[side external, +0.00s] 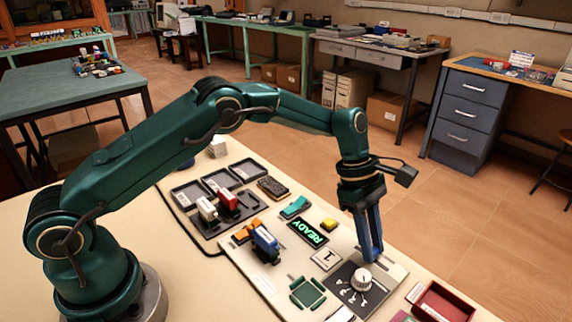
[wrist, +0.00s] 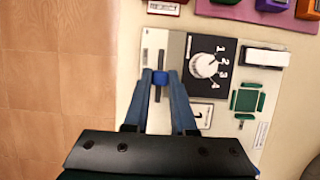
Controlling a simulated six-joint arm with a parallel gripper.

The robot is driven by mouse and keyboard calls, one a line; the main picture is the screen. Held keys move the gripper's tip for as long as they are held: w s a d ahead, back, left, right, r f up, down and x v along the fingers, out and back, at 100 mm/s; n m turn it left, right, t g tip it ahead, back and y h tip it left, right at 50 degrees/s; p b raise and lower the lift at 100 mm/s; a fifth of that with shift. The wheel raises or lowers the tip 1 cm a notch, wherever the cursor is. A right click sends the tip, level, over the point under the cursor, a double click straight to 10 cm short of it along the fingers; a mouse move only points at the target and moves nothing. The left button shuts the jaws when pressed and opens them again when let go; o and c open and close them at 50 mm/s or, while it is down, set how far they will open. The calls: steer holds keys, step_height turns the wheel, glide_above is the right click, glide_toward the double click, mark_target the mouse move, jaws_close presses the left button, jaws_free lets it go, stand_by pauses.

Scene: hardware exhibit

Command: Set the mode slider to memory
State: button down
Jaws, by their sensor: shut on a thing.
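The mode slider shows in the wrist view as a blue knob (wrist: 160,77) on a dark straight slot (wrist: 161,57) in the pale panel (wrist: 135,107). The knob sits near the middle of the slot. My gripper (wrist: 161,75) has its two blue fingers closed on the knob, one on each side. In the side external view my gripper (side external: 373,254) points down at the panel's far edge, behind the rotary dial. There the slider is hidden by the fingers. I cannot read any memory label beside the slot.
A white rotary dial (wrist: 204,66) on a black numbered plate stands close right of the slider. A green cross-shaped pad (side external: 307,292), a lit READY display (side external: 308,232) and a blue device (side external: 265,243) are on the panel. A red box (side external: 444,301) stands at the right.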

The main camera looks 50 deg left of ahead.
mark_target(356, 246)
steer(key=shift+s, duration=0.1)
stand_by(0.6)
steer(key=shift+a, duration=1.5)
steer(key=c, duration=0.7)
jaws_free()
steer(key=shift+v, duration=2.65)
